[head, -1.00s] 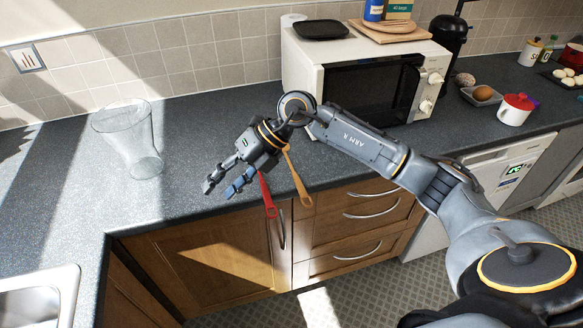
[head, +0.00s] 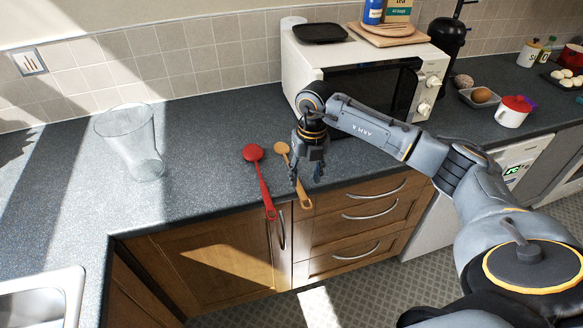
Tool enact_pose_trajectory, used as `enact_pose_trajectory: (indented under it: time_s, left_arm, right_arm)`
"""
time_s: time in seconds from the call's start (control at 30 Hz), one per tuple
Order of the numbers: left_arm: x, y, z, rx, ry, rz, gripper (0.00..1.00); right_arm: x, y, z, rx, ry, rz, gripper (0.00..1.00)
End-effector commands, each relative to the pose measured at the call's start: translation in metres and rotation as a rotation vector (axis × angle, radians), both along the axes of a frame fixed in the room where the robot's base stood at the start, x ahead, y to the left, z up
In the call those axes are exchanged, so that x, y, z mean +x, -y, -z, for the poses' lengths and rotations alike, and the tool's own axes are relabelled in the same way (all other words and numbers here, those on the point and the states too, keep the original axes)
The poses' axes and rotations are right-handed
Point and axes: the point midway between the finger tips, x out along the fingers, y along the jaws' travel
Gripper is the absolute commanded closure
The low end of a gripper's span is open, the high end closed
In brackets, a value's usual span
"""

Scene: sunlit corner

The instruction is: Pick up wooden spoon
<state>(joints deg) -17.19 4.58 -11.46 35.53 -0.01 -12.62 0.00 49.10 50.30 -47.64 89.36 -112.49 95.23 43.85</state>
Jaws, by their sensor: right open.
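The wooden spoon (head: 283,149) lies on the dark countertop, its handle pointing to the front edge and its end reaching over it. A red spoon (head: 253,153) lies just left of it, also with its handle end at the edge. My right gripper (head: 306,177) points down beside the wooden spoon's handle, with its fingers apart. One finger overlaps the handle in the view; I cannot tell whether it touches. Part of the handle is hidden behind the gripper. My left gripper is not in view.
A clear glass vase (head: 133,145) stands on the counter at the left. A white microwave (head: 365,75) stands close behind my right arm. The counter between vase and spoons is clear.

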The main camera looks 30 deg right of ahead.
Motion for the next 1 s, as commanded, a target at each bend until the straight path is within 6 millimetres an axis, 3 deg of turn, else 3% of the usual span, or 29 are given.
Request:
enact_pose_trajectory:
  time_s: [0.17,0.3,0.43,0.73,0.97,1.0]
  left_arm:
    - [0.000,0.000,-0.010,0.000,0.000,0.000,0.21]
    - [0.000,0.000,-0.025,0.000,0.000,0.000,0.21]
    - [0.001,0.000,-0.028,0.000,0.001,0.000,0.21]
    - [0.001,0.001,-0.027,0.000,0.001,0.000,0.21]
    - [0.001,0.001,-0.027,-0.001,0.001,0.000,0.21]
    - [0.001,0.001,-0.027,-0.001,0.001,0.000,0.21]
  right_arm:
    - [-0.002,-0.001,0.011,0.000,-0.003,0.000,0.53]
    - [-0.004,-0.003,0.031,0.001,-0.005,0.000,0.53]
    - [-0.003,-0.004,0.049,0.002,-0.002,0.000,0.53]
    - [-0.002,-0.004,0.056,0.001,0.001,-0.001,0.53]
    - [-0.002,-0.004,0.055,0.001,0.001,-0.001,1.00]
    - [-0.002,-0.004,0.055,0.001,0.001,-0.001,1.00]
